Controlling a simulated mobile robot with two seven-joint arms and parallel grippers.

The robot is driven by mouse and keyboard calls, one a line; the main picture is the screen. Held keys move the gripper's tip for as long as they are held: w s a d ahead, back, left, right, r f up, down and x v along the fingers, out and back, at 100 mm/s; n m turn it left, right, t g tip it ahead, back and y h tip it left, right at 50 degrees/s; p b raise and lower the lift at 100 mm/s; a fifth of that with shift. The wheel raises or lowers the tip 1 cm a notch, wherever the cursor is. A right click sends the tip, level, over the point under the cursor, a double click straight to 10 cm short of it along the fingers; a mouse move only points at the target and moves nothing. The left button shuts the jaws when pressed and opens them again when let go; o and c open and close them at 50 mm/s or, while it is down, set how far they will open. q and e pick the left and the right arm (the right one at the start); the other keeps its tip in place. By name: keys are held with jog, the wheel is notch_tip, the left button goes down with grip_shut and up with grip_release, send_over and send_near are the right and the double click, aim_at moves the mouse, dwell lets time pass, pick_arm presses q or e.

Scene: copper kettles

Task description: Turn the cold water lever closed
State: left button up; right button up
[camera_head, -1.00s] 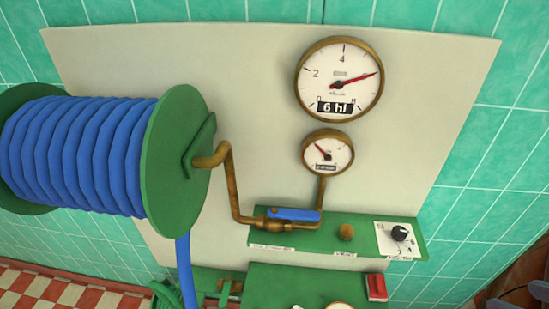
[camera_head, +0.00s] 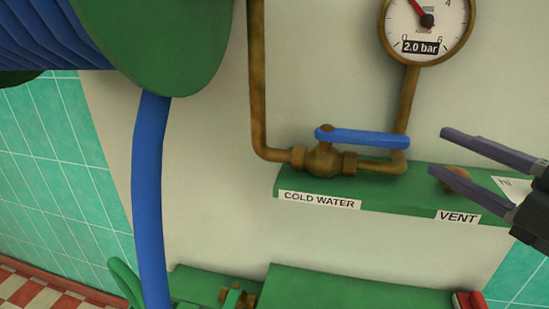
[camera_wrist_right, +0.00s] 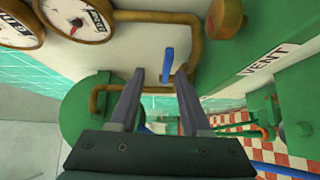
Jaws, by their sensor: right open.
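The cold water lever (camera_head: 365,137) is a blue handle on a brass valve (camera_head: 322,158) above the "COLD WATER" label (camera_head: 320,200). It points right, roughly along the horizontal pipe. My right gripper (camera_head: 440,153) comes in from the right, open and empty. Its fingertips are just right of the lever's free end, apart from it in the picture. In the right wrist view the lever (camera_wrist_right: 168,66) shows beyond and between the open fingertips (camera_wrist_right: 159,75). My left gripper is not in view.
A brass vent knob (camera_head: 457,178) sits on the green ledge (camera_head: 400,195), partly behind my lower finger. A pressure gauge (camera_head: 428,28) reading 2.0 bar is above. A green hose reel (camera_head: 155,40) with a hanging blue hose (camera_head: 148,200) stands left.

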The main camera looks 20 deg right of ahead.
aim_at(393, 145)
jog(key=shift+n+y, duration=0.5)
jog(key=shift+n, duration=0.2)
jog(key=x, duration=0.3)
jog(key=f+x, duration=0.1)
jog(key=x, duration=0.6)
jog(key=shift+w+a+f, duration=0.2)
jog(key=shift+a+f, duration=0.1)
jog(key=shift+a, duration=0.15)
grip_shut()
